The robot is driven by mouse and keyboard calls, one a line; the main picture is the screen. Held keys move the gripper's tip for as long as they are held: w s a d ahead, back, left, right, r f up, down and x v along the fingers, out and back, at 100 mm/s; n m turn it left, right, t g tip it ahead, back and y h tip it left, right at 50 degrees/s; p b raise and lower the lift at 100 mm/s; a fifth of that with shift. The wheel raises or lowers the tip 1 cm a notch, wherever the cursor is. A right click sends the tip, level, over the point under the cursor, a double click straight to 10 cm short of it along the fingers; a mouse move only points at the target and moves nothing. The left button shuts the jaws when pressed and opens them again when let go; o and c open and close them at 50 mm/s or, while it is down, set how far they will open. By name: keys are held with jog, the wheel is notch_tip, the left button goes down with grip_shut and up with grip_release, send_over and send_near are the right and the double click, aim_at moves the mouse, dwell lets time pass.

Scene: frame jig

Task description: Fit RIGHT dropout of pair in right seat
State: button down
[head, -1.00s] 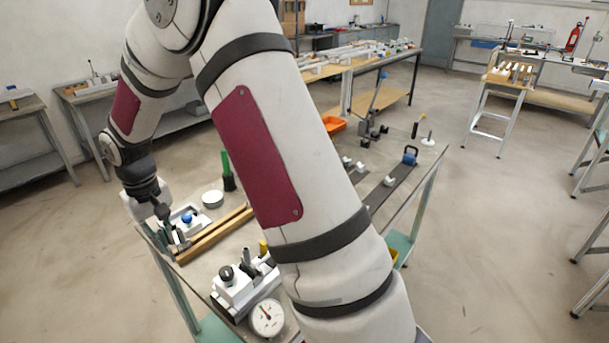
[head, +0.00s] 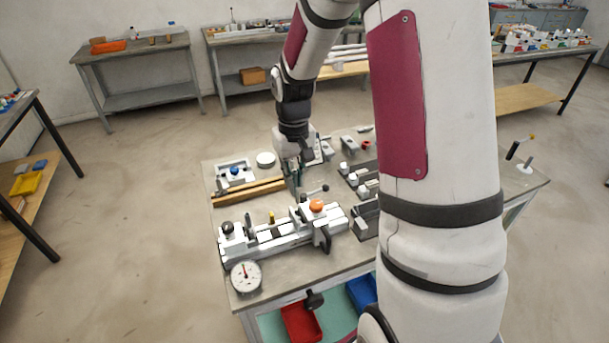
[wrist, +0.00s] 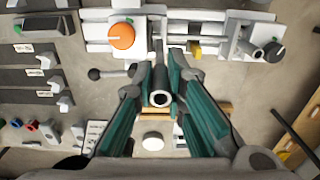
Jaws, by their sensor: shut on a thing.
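My gripper (wrist: 162,88) is shut on a dark grey part with a round tube-like end, apparently the dropout (wrist: 160,98), seen between the teal fingers in the wrist view. In the head view my gripper (head: 293,182) hangs over the table just behind the long white frame jig (head: 285,238); the held part is too small to make out there. The jig has an orange knob (head: 317,205) at its right end and a black knob (head: 227,228) at its left. In the wrist view the orange knob (wrist: 122,36) is at upper left. I cannot make out the right seat clearly.
A dial gauge (head: 246,275) stands at the jig's front left. A wooden bar (head: 247,192) and a white tray with a blue knob (head: 235,171) lie behind it. Dark racks with white blocks (head: 362,190) are to the right. A black ball-ended lever (wrist: 95,73) projects near the gripper.

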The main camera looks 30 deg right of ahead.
jog(key=shift+s+d+f+b, duration=0.15)
jog(key=shift+f+b, duration=0.8)
jog(key=shift+f, duration=1.2)
jog(key=shift+s+d+f+b, duration=0.1)
jog(key=shift+f+b, duration=0.85)
jog(key=shift+f, duration=1.15)
jog(key=c, duration=1.6)
grip_release()
jog(key=shift+o, duration=0.2)
notch_tip(320, 180, up, 12)
